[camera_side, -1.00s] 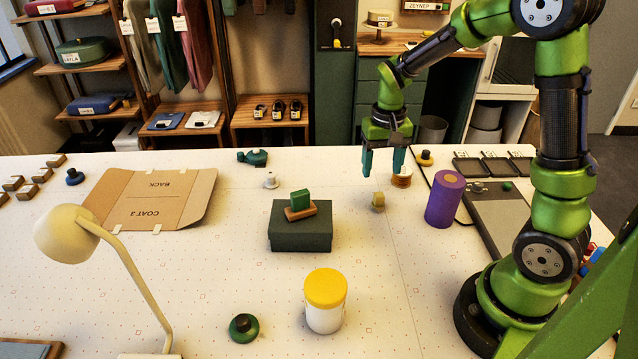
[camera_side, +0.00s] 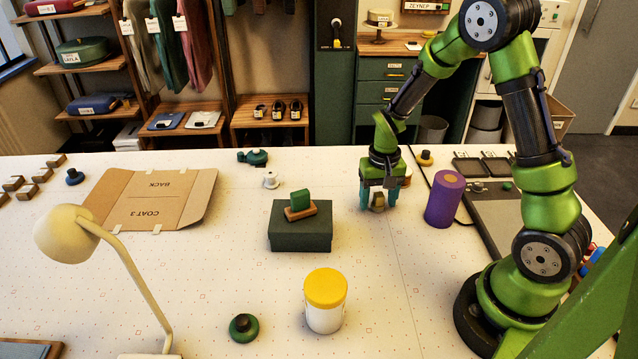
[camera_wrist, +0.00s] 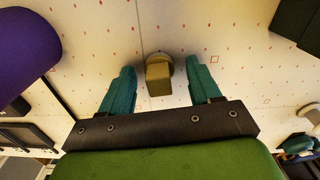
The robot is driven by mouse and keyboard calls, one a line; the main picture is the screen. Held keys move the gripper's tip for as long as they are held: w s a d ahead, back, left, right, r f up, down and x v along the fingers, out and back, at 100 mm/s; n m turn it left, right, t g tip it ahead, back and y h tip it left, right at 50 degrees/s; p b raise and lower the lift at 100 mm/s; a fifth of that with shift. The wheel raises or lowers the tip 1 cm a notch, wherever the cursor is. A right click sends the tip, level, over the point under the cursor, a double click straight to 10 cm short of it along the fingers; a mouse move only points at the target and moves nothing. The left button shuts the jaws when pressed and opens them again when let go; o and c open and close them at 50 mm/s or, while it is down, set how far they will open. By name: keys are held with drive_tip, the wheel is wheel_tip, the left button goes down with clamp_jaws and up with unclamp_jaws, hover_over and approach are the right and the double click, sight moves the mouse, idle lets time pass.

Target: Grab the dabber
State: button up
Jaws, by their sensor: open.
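A small tan, blocky piece with a rounder pale base, which looks like the dabber (camera_side: 377,201), stands on the white table. In the wrist view the dabber (camera_wrist: 158,78) sits between the fingertips, with its base a little beyond them. My gripper (camera_side: 379,207) is low over the table with its teal fingers on either side of the piece. In the side view the fingers partly hide the piece.
A purple cylinder (camera_side: 443,200) stands close on the right. A dark box (camera_side: 300,235) with a green-topped wooden block (camera_side: 300,204) is on the left. A yellow-lidded jar (camera_side: 325,300) stands in front. A striped roll is partly hidden behind my gripper. The table just in front is clear.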

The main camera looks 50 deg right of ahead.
drive_tip(key=c, duration=1.1)
drive_tip(key=shift+r, duration=0.15)
